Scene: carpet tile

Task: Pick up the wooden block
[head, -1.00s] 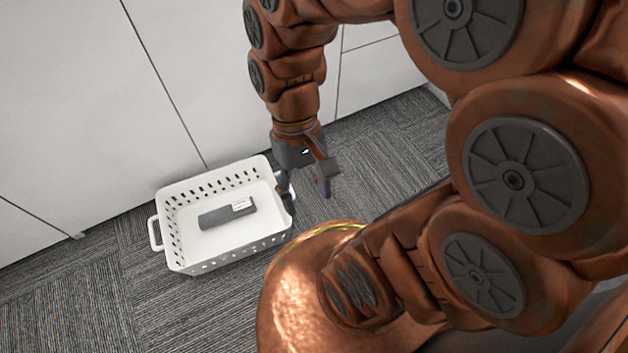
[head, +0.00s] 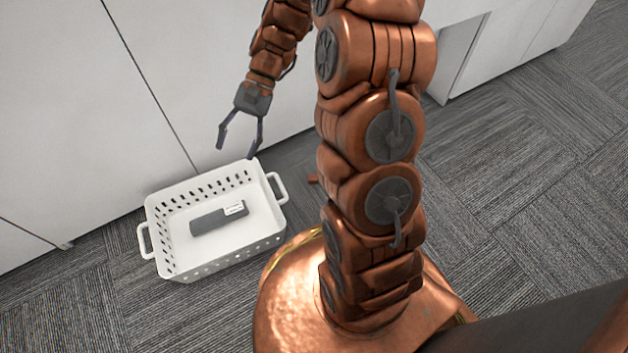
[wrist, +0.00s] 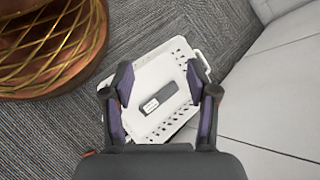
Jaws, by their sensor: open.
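A small reddish-brown piece (head: 313,179), which looks like the wooden block, lies on the carpet right of the basket in the head view. It is partly hidden behind my arm, so its full shape cannot be told. I do not see it in the wrist view. My gripper (head: 237,151) is open and empty, above the back edge of the basket and to the left of the block. In the wrist view my gripper (wrist: 158,75) has its fingers spread, with the basket below.
A white perforated basket (head: 170,268) stands on the carpet, holding a dark grey bar (head: 219,218) with a white label. White cabinet fronts (head: 80,110) close off the back. Open carpet (head: 530,200) lies to the right.

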